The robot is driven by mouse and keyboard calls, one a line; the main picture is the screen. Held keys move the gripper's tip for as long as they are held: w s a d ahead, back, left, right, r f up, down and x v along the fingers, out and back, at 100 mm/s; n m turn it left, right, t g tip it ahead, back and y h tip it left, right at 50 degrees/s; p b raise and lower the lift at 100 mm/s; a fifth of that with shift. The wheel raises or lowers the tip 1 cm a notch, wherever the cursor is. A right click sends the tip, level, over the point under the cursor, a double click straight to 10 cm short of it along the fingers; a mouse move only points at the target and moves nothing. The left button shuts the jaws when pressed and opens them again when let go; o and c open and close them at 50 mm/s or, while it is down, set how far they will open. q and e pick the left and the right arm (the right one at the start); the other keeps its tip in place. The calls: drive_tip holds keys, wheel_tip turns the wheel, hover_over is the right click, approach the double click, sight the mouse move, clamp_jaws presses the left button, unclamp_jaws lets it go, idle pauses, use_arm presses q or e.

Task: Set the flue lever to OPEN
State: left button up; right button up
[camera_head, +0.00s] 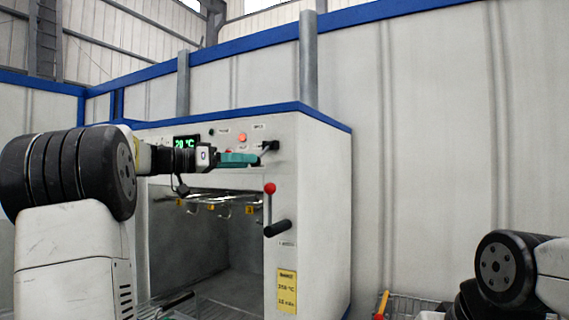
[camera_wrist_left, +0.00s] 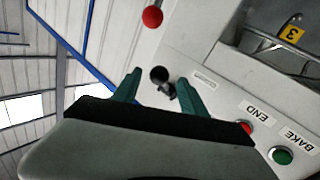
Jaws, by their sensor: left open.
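A small black lever (camera_head: 270,146) sits at the upper right of the oven's front panel. Its labels are too small to read, so I cannot tell for sure that it is the flue lever or where it is set. My left gripper (camera_head: 240,159), with teal fingers, is open just left of this lever. In the left wrist view the black lever (camera_wrist_left: 160,75) shows between the open fingertips of my left gripper (camera_wrist_left: 158,79); I see no clear contact. Below it on the panel is a red ball knob (camera_head: 270,188) on a rod with a black grip (camera_head: 278,228). My right gripper is out of view.
The oven (camera_head: 325,200) has an open chamber with hooks and yellow number tags. A red END button (camera_wrist_left: 247,126) and a green BAKE button (camera_wrist_left: 282,156) lie close to the left gripper. A wire basket (camera_head: 405,306) stands at the lower right.

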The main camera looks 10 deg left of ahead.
sight(263, 154)
use_arm(q)
drive_tip(key=x, duration=0.7)
clamp_jaws()
idle(1.3)
